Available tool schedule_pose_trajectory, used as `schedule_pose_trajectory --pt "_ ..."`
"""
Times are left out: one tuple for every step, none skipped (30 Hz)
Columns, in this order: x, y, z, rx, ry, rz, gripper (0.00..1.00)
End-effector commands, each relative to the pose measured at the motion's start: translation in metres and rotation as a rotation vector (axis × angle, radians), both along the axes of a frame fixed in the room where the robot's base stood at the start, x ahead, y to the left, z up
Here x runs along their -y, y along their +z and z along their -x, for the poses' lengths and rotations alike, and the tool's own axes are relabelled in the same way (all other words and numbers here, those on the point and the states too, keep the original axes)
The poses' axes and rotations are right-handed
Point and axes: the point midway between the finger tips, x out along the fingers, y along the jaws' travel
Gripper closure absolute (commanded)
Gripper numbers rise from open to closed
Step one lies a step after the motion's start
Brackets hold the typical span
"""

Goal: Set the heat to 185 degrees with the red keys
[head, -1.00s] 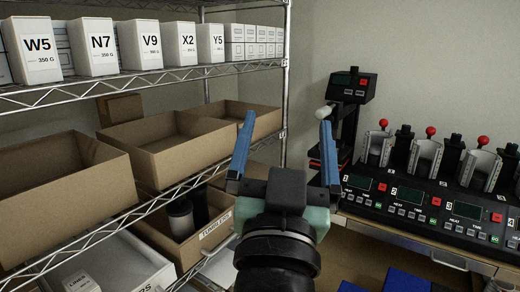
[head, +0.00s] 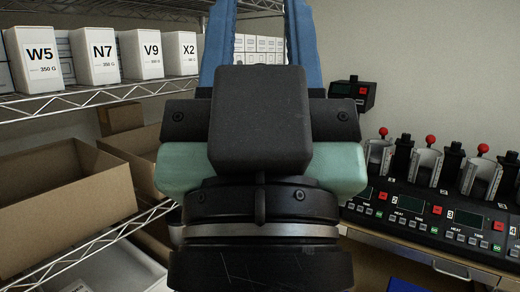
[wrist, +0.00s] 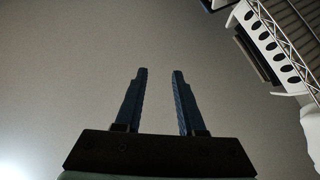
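A row of mug presses with a long black control panel (head: 425,222) stands at the right in the head view. The panel has dark displays, small pale keys labelled heat and time, green keys and red keys; one red key (head: 437,210) sits beside a display. The digits are too small to read. My gripper is open and empty, raised close to the head camera, left of the panel. In the wrist view its two blue fingers (wrist: 160,72) are apart against a plain wall.
A wire shelf at the left holds white labelled boxes (head: 95,55) on top and open cardboard bins (head: 55,205) below. A counter edge (head: 420,258) runs under the presses. The wrist view shows a rack (wrist: 285,40) at upper right.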

Motion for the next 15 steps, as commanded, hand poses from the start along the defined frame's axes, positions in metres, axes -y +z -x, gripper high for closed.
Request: schedule_pose_trajectory --pt "0.0000 -0.0003 -0.0003 -0.001 0.000 0.000 0.72" --pt "0.0001 -0.0003 -0.0003 -0.001 0.000 0.000 0.77" --pt "0.0000 -0.0003 -0.0003 -0.001 0.000 0.000 0.85" --pt "0.0001 -0.0003 -0.0003 -0.001 0.000 0.000 0.90" --pt "0.0001 -0.0003 -0.0004 -0.001 0.000 0.000 0.95" --pt "0.0001 -0.0003 -0.0004 -0.001 0.000 0.000 1.00" --pt "0.0001 -0.0003 -0.0004 -0.001 0.000 0.000 1.00" --pt "0.0001 -0.0003 -0.0004 -0.001 0.000 0.000 1.00" --pt "0.0001 -0.0003 -0.0004 -0.001 0.000 0.000 1.00" --pt "0.0001 -0.0003 -0.0004 -0.001 0.000 0.000 1.00" --pt "0.0001 -0.0004 -0.0004 -0.001 0.000 0.000 1.00" --pt "0.0001 -0.0004 -0.0004 -0.001 0.000 0.000 1.00" --pt "0.0000 -0.0004 -0.0004 -0.001 0.000 0.000 1.00" --pt "0.0000 -0.0004 -0.0004 -0.001 0.000 0.000 1.00" --pt "0.0000 -0.0004 -0.0004 -0.001 0.000 0.000 1.00"
